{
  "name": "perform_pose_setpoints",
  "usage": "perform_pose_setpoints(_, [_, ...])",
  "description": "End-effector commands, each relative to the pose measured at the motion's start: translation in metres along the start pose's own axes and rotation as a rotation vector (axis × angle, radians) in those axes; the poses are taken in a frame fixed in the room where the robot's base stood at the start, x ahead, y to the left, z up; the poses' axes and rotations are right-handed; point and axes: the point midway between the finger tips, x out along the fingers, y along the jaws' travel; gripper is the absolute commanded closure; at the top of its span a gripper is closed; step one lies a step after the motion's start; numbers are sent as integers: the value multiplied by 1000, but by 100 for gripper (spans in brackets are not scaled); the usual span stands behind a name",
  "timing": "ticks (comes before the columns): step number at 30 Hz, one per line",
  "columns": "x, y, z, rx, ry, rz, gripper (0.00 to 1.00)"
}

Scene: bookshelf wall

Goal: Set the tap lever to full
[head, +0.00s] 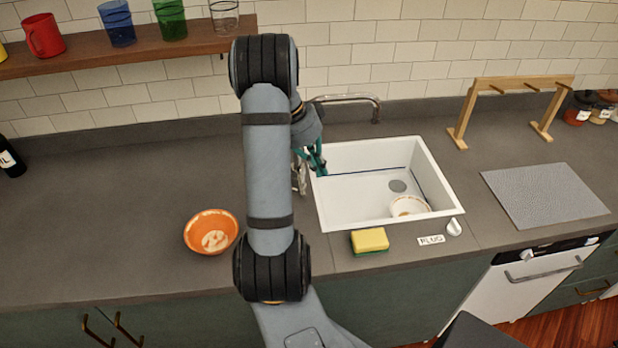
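The tap's curved metal spout (347,98) shows behind the sink, bending down at its right end. Its left part runs behind my arm, and I cannot make out the tap lever. My gripper (308,175) is at the left edge of the white sink (445,187), pointing down, just right of my arm. Teal and silvery parts show there, but the arm covers some of it. I cannot tell whether its fingers are open or touch anything.
A white bowl (410,205) sits in the sink. A wooden rack (512,84) and grey mat (545,195) stand right. The left counter is mostly clear.

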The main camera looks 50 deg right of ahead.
Motion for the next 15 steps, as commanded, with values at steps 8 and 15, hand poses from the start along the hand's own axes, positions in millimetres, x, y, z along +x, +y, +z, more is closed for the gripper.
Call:
perform_pose_setpoints(8, [30,0,15,-6,-1,0,100])
perform_pose_setpoints(15, [29,0,36,-2,0,0,100])
